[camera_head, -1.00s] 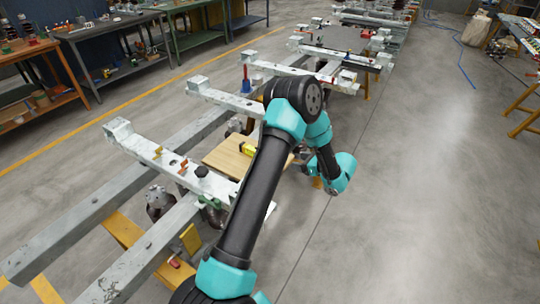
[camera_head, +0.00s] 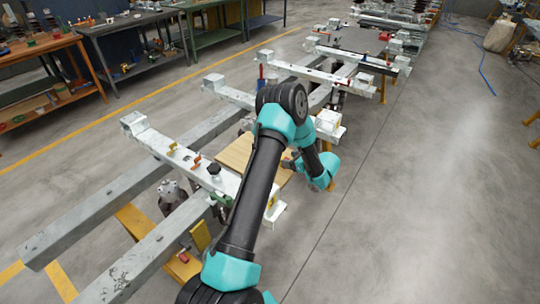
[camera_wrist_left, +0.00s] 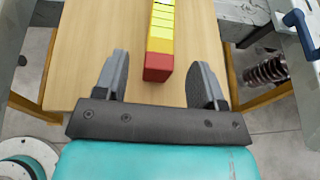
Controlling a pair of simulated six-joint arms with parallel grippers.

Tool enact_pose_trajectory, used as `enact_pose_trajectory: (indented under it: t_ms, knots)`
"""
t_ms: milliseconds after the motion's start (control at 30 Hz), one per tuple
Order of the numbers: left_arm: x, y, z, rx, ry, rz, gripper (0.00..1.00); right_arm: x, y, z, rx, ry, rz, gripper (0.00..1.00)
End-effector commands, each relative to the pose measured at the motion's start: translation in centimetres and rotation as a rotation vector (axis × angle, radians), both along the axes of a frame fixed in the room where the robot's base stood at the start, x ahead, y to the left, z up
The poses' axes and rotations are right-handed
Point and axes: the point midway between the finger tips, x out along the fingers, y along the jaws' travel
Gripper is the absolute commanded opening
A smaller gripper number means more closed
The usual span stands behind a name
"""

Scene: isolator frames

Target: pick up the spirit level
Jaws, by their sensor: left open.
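The spirit level (camera_wrist_left: 160,42) is a long yellow bar with a red end. In the left wrist view it lies on a light wooden board (camera_wrist_left: 85,60), pointing away from me. My left gripper (camera_wrist_left: 160,72) is open, with one grey finger on each side of the red end. The fingers look apart from it, and I cannot tell how high they are above the board. In the head view the board (camera_head: 236,153) shows beside my left arm. My left gripper (camera_head: 289,161) is small there, and the level is hidden behind the arm. My right gripper is out of view.
Pale metal beams (camera_head: 170,150) with small fittings run on both sides of the board. A ribbed insulator-like part (camera_wrist_left: 268,70) is right of the board. Workbenches (camera_head: 125,45) line the back left. The floor (camera_head: 430,200) at the right is clear.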

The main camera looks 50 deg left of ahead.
Motion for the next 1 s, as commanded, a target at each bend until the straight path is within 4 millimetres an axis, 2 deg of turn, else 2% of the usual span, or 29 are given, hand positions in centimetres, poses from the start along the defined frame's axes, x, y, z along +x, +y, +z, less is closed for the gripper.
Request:
enact_pose_trajectory:
  t_ms: [100, 467, 800, 1000]
  knots:
    - [-0.2, 0.7, -0.3, 0.000, 0.000, 0.001, 0.64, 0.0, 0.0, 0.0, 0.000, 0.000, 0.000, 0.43]
    - [-0.2, 0.9, -0.4, 0.000, 0.000, 0.000, 0.64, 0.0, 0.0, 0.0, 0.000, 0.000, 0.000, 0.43]
    - [-0.9, 4.5, -2.1, 0.000, 0.000, 0.003, 0.64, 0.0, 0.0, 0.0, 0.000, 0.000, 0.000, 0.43]
    - [-1.0, 5.4, -2.5, 0.001, 0.000, 0.000, 0.64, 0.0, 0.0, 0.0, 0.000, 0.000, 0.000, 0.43]
